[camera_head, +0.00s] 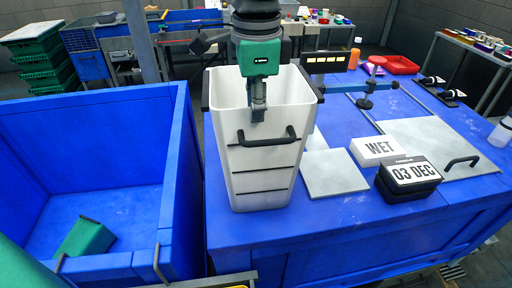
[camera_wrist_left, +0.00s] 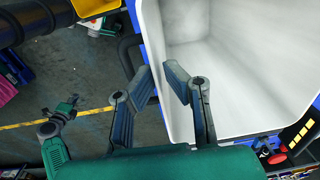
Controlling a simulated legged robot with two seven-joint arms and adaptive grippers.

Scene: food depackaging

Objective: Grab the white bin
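The white bin (camera_head: 262,172) is a tall, tapered, open-topped container standing upright near the left end of the blue table (camera_head: 235,232). It has a black handle (camera_head: 270,141) on its near wall and black grips at its upper sides. My left gripper (camera_head: 258,112) points down at the near rim. In the left wrist view the bin's pale interior (camera_wrist_left: 225,60) fills the right side. My left gripper (camera_wrist_left: 160,82) shows there with its two fingers apart, one on each side of the rim line. Contact with the wall cannot be told.
A blue crate (camera_head: 172,190) with a green block (camera_head: 86,238) inside stands to the left.

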